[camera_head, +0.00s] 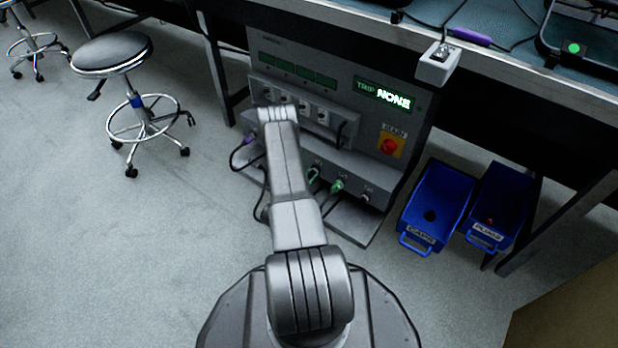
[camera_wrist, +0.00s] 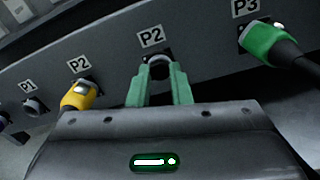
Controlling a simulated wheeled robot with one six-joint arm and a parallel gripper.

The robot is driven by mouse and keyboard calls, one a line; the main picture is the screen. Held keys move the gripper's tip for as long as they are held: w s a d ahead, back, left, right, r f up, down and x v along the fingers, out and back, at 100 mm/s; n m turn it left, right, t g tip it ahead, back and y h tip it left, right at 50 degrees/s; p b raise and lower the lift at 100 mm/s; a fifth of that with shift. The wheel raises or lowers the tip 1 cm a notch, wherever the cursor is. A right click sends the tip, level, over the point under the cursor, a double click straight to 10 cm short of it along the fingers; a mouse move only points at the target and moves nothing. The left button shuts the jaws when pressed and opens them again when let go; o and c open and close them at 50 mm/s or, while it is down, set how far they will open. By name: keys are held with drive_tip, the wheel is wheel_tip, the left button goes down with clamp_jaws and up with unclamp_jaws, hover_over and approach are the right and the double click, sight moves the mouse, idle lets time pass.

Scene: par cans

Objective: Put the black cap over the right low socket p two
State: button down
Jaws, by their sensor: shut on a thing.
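In the wrist view, my gripper (camera_wrist: 160,76) points at the right low P2 socket, under the right P2 label (camera_wrist: 151,37). Its two green fingers are shut on a small dark round piece, the black cap (camera_wrist: 159,70), at the socket's place. The fingers and cap cover the socket, so I cannot tell whether the cap is fully seated. A yellow plug (camera_wrist: 80,95) sits in the left P2 socket.
A green plug (camera_wrist: 267,42) with a black cable is close on the right at P3. P1 (camera_wrist: 33,107) is at the left. Blue caps bin (camera_head: 447,190) and plugs bin (camera_head: 510,200) stand right of the cabinet. A stool (camera_head: 112,52) stands left on open floor.

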drive_tip(key=c, duration=1.3)
unclamp_jaws()
drive_tip(key=p+v, duration=0.4)
drive_tip(key=v, duration=0.9)
drive_tip(key=shift+s+a, duration=0.2)
drive_tip(key=shift+s, duration=0.1)
drive_tip(key=shift+w, duration=0.1)
drive_tip(key=b+x, duration=0.4)
drive_tip(key=x, duration=0.9)
drive_tip(key=shift+w+d, duration=0.25)
